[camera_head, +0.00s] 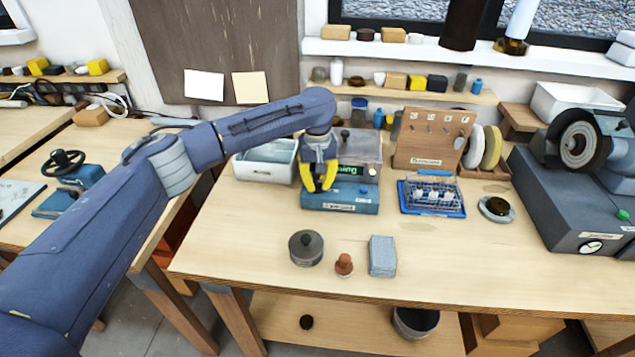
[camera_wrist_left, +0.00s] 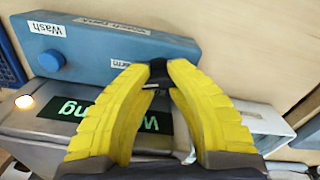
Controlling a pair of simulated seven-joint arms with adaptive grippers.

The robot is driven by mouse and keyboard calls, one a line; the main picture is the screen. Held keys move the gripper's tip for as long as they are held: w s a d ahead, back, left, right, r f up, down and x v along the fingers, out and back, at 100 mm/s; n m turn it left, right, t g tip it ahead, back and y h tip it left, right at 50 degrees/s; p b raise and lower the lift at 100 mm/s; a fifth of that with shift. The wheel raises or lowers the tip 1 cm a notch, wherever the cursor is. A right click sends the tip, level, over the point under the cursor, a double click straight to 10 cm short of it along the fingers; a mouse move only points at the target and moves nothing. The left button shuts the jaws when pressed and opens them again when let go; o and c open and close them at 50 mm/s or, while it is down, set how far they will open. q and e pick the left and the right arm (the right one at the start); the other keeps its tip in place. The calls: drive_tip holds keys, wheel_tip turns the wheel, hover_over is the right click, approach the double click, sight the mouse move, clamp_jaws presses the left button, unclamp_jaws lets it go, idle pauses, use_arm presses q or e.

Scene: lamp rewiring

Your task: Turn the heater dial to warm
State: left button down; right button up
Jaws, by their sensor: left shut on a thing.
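The heater is a grey unit with a blue front panel (camera_head: 341,203), standing at the back of the bench; the panel also shows in the left wrist view (camera_wrist_left: 105,50). My left gripper (camera_head: 319,189) is over the panel's left part. In the left wrist view its yellow fingers are shut on a small black dial (camera_wrist_left: 158,68), mostly hidden between the fingertips. A "Warm" label (camera_wrist_left: 127,63) is beside the dial. My right gripper is not in view.
A white tub (camera_head: 263,168) stands left of the heater. A blue rack (camera_head: 431,197) and a wooden tool board (camera_head: 428,138) stand right. A round grey tin (camera_head: 306,249), a brown stamp-like piece (camera_head: 344,265) and a grey block (camera_head: 383,256) are in front. The front right bench is clear.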

sight(317, 182)
use_arm(q)
drive_tip(key=m, duration=0.3)
drive_tip(key=shift+m, duration=0.4)
drive_tip(key=c, duration=1.1)
unclamp_jaws()
drive_tip(key=shift+r, duration=0.1)
wheel_tip(317, 182, up, 12)
drive_tip(key=shift+f, duration=0.1)
